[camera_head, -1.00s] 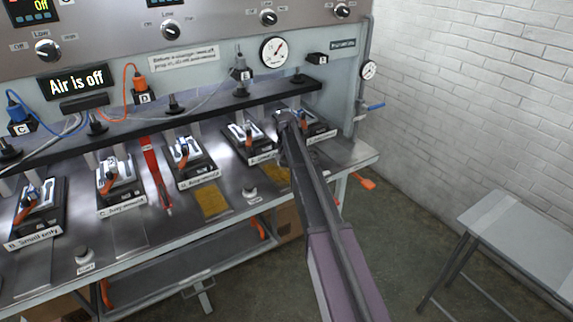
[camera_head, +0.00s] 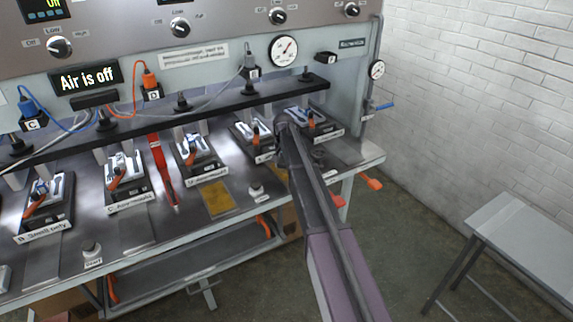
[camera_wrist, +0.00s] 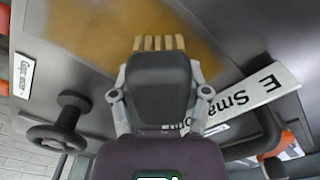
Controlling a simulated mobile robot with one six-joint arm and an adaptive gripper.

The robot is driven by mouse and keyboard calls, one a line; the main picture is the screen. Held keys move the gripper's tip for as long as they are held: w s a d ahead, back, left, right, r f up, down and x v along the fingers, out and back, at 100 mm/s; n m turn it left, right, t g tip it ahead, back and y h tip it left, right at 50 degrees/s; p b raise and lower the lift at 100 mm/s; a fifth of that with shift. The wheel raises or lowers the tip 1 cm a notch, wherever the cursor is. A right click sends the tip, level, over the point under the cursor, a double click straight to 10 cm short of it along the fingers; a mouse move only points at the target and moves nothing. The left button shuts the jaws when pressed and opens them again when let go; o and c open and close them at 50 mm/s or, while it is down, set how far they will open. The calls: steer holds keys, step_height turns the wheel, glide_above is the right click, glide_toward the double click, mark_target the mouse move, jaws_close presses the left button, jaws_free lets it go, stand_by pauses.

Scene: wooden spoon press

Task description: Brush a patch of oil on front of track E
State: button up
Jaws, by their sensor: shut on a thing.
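My gripper (camera_wrist: 160,105) is shut on a brush in the wrist view, one finger on each side. The brush has a dark block body (camera_wrist: 158,75) and short tan bristles (camera_wrist: 160,43) pointing up in the picture. The bristles are at the edge of an amber oil patch (camera_wrist: 105,28) on a grey metal plate; whether they touch it I cannot tell. A white label reading "E Sma..." (camera_wrist: 255,98) lies right of the brush, partly hidden by it. In the head view, track E (camera_head: 252,133) stands beside my arm, which hides my gripper and most of the plate before that track.
Another amber patch (camera_head: 217,198) lies in front of track D (camera_head: 197,155). A round black knob (camera_wrist: 60,130) stands left of the brush. Orange handles (camera_head: 369,182) jut from the bench front. A grey table (camera_head: 510,225) stands at right, with open floor between.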

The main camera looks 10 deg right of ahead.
mark_target(273, 169)
steer(key=shift+a, duration=0.1)
stand_by(0.3)
steer(key=shift+s+a, duration=0.25)
steer(key=shift+a, duration=0.35)
steer(key=shift+s+a, duration=0.2)
steer(key=shift+a, duration=0.45)
steer(key=shift+s+a, duration=0.25)
steer(key=shift+a, duration=0.35)
steer(key=shift+w, duration=0.1)
steer(key=shift+w+a, duration=0.2)
steer(key=shift+w, duration=0.3)
steer(key=shift+w+a, duration=0.15)
steer(key=shift+w, duration=0.35)
steer(key=shift+d, duration=0.15)
steer(key=shift+w+d, duration=0.3)
steer(key=shift+d, duration=0.65)
steer(key=shift+w+d, duration=0.3)
steer(key=shift+d, duration=0.6)
steer(key=shift+d, duration=0.1)
steer(key=shift+w+d, duration=0.35)
steer(key=shift+d, duration=0.6)
steer(key=shift+w+d, duration=0.3)
steer(key=shift+d, duration=0.6)
